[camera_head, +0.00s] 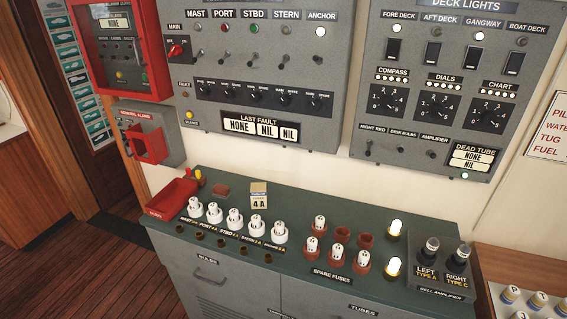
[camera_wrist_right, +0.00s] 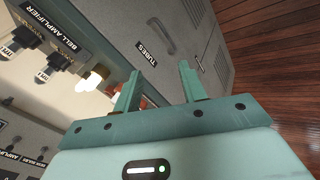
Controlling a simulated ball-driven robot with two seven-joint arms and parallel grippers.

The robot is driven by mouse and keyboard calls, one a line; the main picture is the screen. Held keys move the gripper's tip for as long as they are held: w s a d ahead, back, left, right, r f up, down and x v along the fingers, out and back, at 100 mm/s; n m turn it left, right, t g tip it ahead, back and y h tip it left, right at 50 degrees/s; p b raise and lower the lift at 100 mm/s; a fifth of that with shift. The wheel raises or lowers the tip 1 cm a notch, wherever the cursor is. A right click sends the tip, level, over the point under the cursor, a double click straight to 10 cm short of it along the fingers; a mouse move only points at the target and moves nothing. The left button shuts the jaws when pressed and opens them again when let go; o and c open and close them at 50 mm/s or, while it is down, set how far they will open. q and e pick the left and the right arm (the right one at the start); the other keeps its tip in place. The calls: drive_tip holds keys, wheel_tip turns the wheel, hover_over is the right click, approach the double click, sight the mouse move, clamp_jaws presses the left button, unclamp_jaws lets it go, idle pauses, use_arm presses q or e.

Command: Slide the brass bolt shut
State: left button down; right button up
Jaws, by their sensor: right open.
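I cannot make out a brass bolt in either view. My right gripper (camera_wrist_right: 160,77) shows in the right wrist view, with its two teal fingers apart and nothing between them. Beyond the fingers is the grey cabinet front with the door labelled TUBES (camera_wrist_right: 147,53), seen at a tilt. That door also shows at the bottom of the head view (camera_head: 345,306). Neither gripper shows in the head view.
A green-topped bench (camera_head: 300,262) carries white and brown fuse holders, lit bulbs (camera_head: 393,267) and a bell amplifier box (camera_head: 440,278). A red tray (camera_head: 172,198) sits at its left end. Switch panels (camera_head: 262,70) cover the wall above. Wooden floor (camera_head: 105,285) is clear at left.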

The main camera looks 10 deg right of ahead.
drive_tip(key=s+a+f+m+g+y+b, duration=0.1)
drive_tip(key=s+f+b, duration=0.25)
drive_tip(key=f, duration=1.05)
drive_tip(key=s+a+f+g+y+b, duration=0.1)
drive_tip(key=s+a+f+g+b, duration=0.3)
drive_tip(key=f, duration=1)
drive_tip(key=s+d+f+m+b, duration=0.1)
drive_tip(key=s+f+b, duration=0.1)
drive_tip(key=s+f, duration=0.5)
drive_tip(key=s+d+f+m+y+b, duration=0.1)
drive_tip(key=s+d+f+b, duration=0.1)
drive_tip(key=s+f, duration=0.6)
drive_tip(key=shift+s+m+b, duration=0.3)
drive_tip(key=shift+s+b, duration=0.1)
drive_tip(key=shift+s, duration=0.8)
